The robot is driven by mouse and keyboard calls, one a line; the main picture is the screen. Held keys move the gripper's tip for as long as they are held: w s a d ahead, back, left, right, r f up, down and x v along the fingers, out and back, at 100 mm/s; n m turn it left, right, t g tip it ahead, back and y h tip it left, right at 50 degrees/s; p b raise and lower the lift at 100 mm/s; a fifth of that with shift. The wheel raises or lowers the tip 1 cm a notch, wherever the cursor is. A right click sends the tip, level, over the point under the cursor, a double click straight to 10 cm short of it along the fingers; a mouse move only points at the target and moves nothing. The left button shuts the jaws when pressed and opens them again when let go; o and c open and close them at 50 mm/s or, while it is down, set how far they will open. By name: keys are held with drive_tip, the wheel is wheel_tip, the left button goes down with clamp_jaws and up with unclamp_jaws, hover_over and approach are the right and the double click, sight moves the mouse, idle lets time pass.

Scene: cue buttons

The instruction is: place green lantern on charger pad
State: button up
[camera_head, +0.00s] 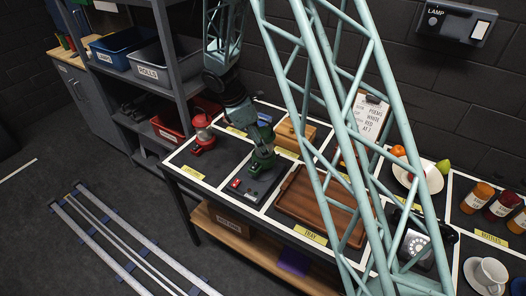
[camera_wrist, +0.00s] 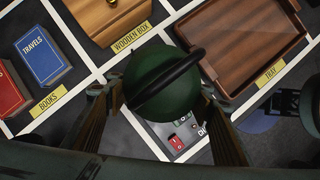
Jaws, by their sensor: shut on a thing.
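My gripper (camera_head: 262,140) is shut on the green lantern (camera_head: 263,158), and its fingers show on both sides of it in the wrist view (camera_wrist: 163,88). There the lantern's round dark green top and black handle face the camera. The lantern is upright, over or on a dark flat pad (camera_head: 262,184) with small red and grey parts at its front left. This looks like the charger pad, but its label is mostly hidden. The pad's front part, with a red button, shows in the wrist view (camera_wrist: 178,140). I cannot tell whether the lantern touches it.
A red lantern (camera_head: 203,134) stands left of the pad. A brown tray (camera_head: 310,200) lies close on the right, and a wooden box (camera_head: 295,130) is behind. Books (camera_wrist: 45,55) show in the wrist view. A shelf with bins (camera_head: 155,60) stands at the left.

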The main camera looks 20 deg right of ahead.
drive_tip(key=shift+f, duration=1.7)
drive_tip(key=shift+f+b, duration=0.1)
drive_tip(key=shift+b, duration=0.25)
drive_tip(key=o, duration=1.2)
drive_tip(key=shift+p+v, duration=0.8)
drive_tip(key=shift+v, duration=5.3)
